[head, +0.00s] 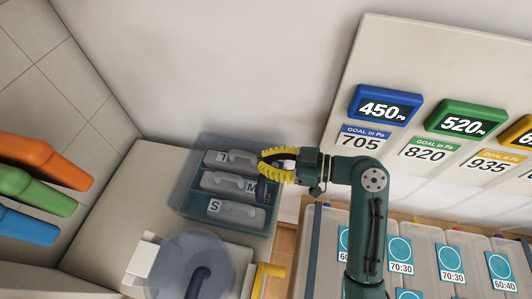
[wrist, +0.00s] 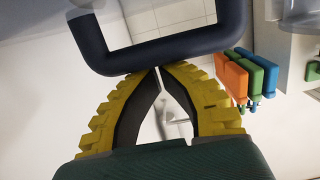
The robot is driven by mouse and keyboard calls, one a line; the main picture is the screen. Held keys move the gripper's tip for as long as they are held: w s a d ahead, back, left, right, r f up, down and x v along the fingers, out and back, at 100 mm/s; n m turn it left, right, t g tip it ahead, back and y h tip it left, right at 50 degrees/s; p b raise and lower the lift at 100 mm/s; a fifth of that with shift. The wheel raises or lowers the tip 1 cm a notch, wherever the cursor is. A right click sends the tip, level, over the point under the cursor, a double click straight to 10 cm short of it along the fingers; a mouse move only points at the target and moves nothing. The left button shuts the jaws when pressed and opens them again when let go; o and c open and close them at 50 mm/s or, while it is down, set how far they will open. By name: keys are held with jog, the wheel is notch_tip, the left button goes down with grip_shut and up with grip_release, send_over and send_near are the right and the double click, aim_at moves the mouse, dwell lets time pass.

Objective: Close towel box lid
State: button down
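The towel box (head: 179,208) is a blue-teal, partly see-through box on the beige bench in the head view. It holds pale lettered packs, two of them marked M and S. A see-through panel, seemingly its lid, shows around the back and left; its exact angle is unclear. My gripper (head: 263,157) has yellow ribbed fingers above the box's right back side, pointing left. In the wrist view my gripper (wrist: 158,70) has its fingertips together with nothing visible between them. A dark blue bent bar (wrist: 180,47), like a handle, lies right at the tips; whether they touch is unclear.
A round see-through cover (head: 188,262) stands in front of the box, beside a white block (head: 142,262). Orange, green and blue handles (head: 45,162) are at left. A goal-sign board (head: 350,105) and lidded bins (head: 450,258) are at right. The wall is behind.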

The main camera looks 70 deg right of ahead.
jog(key=shift+w+r+p, duration=0.2)
jog(key=shift+r+p, duration=0.25)
jog(key=shift+p, duration=0.05)
jog(key=s+r+p, duration=0.1)
jog(key=s, duration=0.7)
jog(key=shift+d+r, duration=0.3)
